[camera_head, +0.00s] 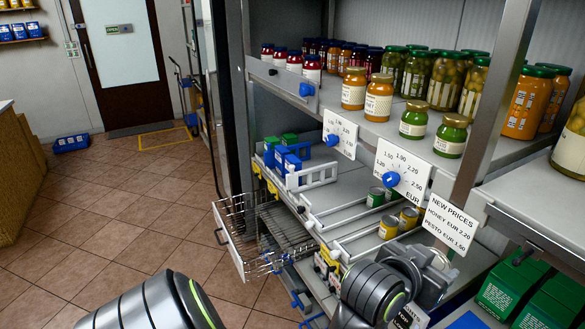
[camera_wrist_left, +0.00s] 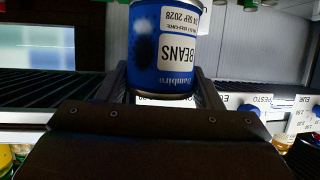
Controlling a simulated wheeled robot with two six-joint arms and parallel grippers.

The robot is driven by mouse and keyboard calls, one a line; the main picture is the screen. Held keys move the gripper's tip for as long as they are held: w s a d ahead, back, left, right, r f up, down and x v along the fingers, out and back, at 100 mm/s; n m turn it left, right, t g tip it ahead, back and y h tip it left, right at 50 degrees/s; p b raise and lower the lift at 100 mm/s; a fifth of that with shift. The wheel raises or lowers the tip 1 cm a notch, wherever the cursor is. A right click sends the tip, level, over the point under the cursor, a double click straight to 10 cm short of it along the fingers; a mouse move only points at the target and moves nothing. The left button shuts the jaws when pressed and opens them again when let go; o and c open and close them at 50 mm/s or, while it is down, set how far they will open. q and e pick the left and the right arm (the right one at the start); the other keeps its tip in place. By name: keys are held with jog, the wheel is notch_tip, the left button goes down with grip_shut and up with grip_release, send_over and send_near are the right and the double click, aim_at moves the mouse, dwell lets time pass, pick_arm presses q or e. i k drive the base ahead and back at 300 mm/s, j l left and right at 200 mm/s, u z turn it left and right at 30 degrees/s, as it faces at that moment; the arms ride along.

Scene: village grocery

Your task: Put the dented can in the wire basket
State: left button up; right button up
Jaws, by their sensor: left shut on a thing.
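A blue can (camera_wrist_left: 165,50) labelled "BEANS" fills the top middle of the left wrist view, its lettering upside down there. A dark patch shows on its left side; I cannot tell whether it is the dent. My left gripper (camera_wrist_left: 162,88) is shut on the can, one finger at each side. In the head view this gripper (camera_head: 430,260) is at the lower right, in front of the lower shelves; the can cannot be made out there. The wire basket (camera_head: 232,238) is at the shelf's left end, left of and apart from the gripper. My right gripper is not in view.
Small cans (camera_head: 389,227) stand in lanes on the lower shelf. Glass jars (camera_head: 451,135) line the shelf above, near its front edge. A white rack (camera_head: 312,175) with blue packs is near the basket. Green boxes (camera_head: 513,287) are at lower right.

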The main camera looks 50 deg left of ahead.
aim_at(257, 244)
jog(key=j+z, duration=0.25)
jog(key=z, duration=0.15)
jog(key=j+z, duration=0.25)
jog(key=z, duration=0.2)
jog(key=j+z, duration=0.25)
jog(key=z, duration=0.15)
jog(key=k+j+z, duration=0.15)
jog(key=j+z, duration=0.25)
jog(key=k+j+z, duration=0.25)
jog(key=z, duration=0.15)
jog(key=k+j+z, duration=0.2)
jog(key=z, duration=0.2)
jog(key=k+j+z, duration=0.15)
jog(key=k+z, duration=0.25)
jog(key=k+j+z, duration=0.25)
jog(key=k, duration=0.4)
jog(key=k+z, duration=0.2)
jog(key=k, duration=0.45)
jog(key=k+u, duration=0.2)
jog(key=k, duration=0.2)
jog(key=k+j+u, duration=0.15)
jog(key=k, duration=0.3)
jog(key=k+j+u, duration=0.2)
jog(key=k, duration=0.2)
jog(key=k+j+u, duration=0.2)
jog(key=k, duration=0.2)
